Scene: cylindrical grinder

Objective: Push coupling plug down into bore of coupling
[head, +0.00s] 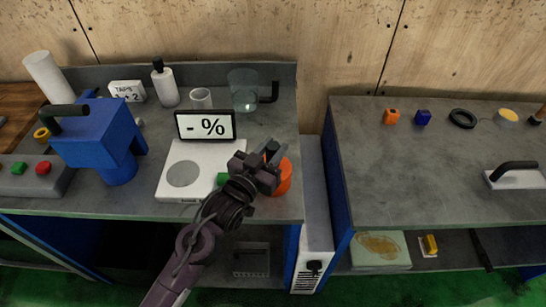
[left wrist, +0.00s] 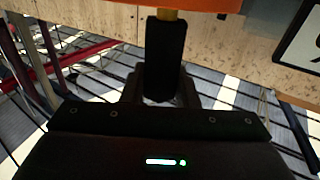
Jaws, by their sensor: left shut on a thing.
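My left gripper (head: 268,160) is over the front right part of the left bench, beside the white device. In the left wrist view its fingers (left wrist: 163,88) are shut on a black cylinder (left wrist: 165,55). A yellow piece (left wrist: 168,15) shows at the cylinder's far end, close to an orange surface (left wrist: 190,5). In the head view an orange round part (head: 286,178) is partly hidden behind the gripper. I cannot tell which part is the coupling or the plug, and no bore is visible. My right gripper is out of view.
A blue machine (head: 95,140) stands farther left. A glass beaker (head: 243,88), white bottle (head: 165,84) and cup (head: 201,98) stand behind. The right bench (head: 420,185) has clear room.

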